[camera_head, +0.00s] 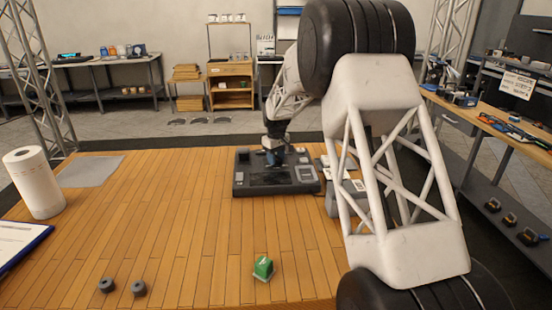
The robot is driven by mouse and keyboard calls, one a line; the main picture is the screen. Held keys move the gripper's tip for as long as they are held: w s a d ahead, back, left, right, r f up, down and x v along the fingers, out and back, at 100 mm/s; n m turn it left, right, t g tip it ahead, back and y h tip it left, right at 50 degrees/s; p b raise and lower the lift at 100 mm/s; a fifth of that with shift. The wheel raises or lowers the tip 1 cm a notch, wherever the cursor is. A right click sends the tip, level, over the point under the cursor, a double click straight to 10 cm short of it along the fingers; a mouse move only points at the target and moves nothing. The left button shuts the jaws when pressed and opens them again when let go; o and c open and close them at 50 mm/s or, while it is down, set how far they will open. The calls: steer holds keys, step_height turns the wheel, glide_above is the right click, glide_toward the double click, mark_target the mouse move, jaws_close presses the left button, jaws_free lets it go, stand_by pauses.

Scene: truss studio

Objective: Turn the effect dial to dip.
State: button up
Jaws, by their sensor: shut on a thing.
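A dark grey control console (250,187) lies flat on the wooden table, near its far edge and right of the middle. My gripper (273,158) points down onto the upper middle of the console. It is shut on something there. The effect dial is not separately visible, because my gripper covers that spot and the view is small. The dial's labels, including dip, cannot be read, so its setting cannot be told. Pale keys or panels show at the console's right side.
My arm crosses the right side and hides part of the table. Grey and white items (346,192) stand right of the console. A green block (263,268), two dark knobs (123,288), a paper roll (33,183), a clipboard (18,242) and a grey mat (88,172) lie around clear wood.

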steer(key=m, duration=0.7)
steer(key=shift+r, duration=0.1)
steer(key=m, duration=0.7)
stand_by(0.4)
steer(key=o, duration=0.9)
steer(key=shift+r, duration=3.85)
